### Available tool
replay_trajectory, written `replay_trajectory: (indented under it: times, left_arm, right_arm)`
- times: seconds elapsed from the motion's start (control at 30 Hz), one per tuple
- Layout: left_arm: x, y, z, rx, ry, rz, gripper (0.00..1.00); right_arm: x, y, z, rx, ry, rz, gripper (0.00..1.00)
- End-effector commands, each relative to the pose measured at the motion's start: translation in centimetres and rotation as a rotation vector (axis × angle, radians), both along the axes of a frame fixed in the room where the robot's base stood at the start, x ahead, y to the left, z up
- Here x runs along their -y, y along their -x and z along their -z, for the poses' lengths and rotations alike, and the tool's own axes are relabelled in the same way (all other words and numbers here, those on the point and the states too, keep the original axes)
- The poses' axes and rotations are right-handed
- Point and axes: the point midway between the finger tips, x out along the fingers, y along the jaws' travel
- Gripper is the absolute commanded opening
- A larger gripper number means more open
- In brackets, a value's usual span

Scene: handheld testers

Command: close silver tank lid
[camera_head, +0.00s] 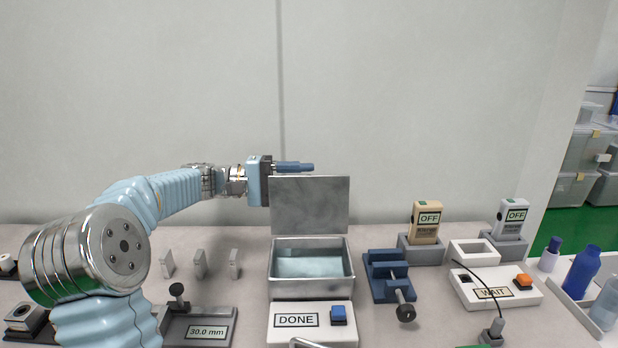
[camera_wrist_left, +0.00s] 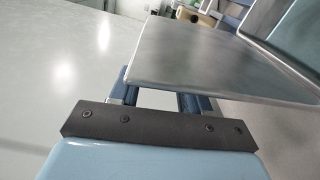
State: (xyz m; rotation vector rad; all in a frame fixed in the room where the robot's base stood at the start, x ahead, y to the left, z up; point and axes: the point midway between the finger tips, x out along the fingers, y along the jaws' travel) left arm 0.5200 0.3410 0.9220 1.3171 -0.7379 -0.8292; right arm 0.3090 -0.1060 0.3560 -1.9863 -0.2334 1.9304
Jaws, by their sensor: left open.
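The silver tank (camera_head: 312,288) stands in the middle of the bench with pale blue liquid inside. Its flat metal lid (camera_head: 310,208) stands up, roughly upright, at the tank's back edge, so the tank is open. My left gripper (camera_head: 308,167) reaches in from the left at the lid's top edge, with its blue fingers pointing right. In the left wrist view the lid (camera_wrist_left: 215,62) covers part of the open fingers, which lie on its far side. Nothing shows between them. Whether they touch the lid I cannot tell. My right gripper is not in view.
A white box marked DONE with a blue button (camera_head: 338,314) sits in front of the tank. A blue vise (camera_head: 385,277) stands to its right, and several small grey blocks (camera_head: 200,263) to its left. Testers reading OFF (camera_head: 425,222) stand farther right. The wall is behind.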

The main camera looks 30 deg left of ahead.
Motion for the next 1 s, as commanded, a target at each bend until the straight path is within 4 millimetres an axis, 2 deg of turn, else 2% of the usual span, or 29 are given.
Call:
replay_trajectory:
  times: [0.2, 0.47, 0.77, 1.0]
  left_arm:
    - [1.5, -0.9, 0.0, -0.001, 0.000, -0.001, 0.47]
    - [1.6, -1.0, 0.0, -0.001, 0.000, -0.001, 0.47]
    - [1.6, -1.0, 0.0, -0.001, 0.000, -0.001, 0.02]
    - [1.6, -1.0, 0.1, -0.001, 0.000, -0.001, 0.00]
  right_arm:
    - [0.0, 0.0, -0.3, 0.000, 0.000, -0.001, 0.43]
    - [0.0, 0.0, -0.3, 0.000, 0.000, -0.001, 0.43]
    - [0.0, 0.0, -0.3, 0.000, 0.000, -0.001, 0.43]
    - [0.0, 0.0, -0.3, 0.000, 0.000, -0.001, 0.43]
